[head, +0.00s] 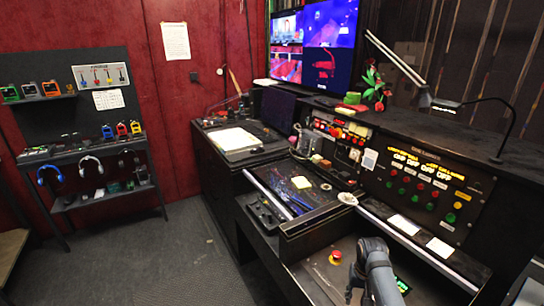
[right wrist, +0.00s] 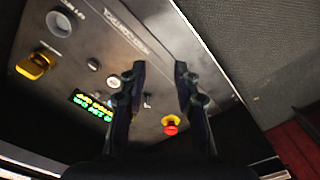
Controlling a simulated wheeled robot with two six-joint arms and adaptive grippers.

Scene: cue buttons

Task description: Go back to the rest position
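My right gripper (head: 350,293) is at the lower edge of the head view, above the dark metal control panel (head: 313,268). In the right wrist view its two fingers (right wrist: 160,72) are apart with nothing between them. A red button on a yellow base (head: 335,257) sits on this panel, left of and beyond the gripper in the head view. The same red button shows in the right wrist view (right wrist: 170,125), near the right finger and below the fingertips. A green-lit display (head: 402,285) is partly hidden by my right arm. My left gripper is not in view.
A sloped panel (head: 470,208) with several coloured buttons and lit cue signs rises at the right. A desk lamp (head: 425,98) overhangs it. A monitor (head: 313,45) stands at the back. A shelf with headphones (head: 90,162) stands at the left. The grey floor (head: 170,255) between is clear.

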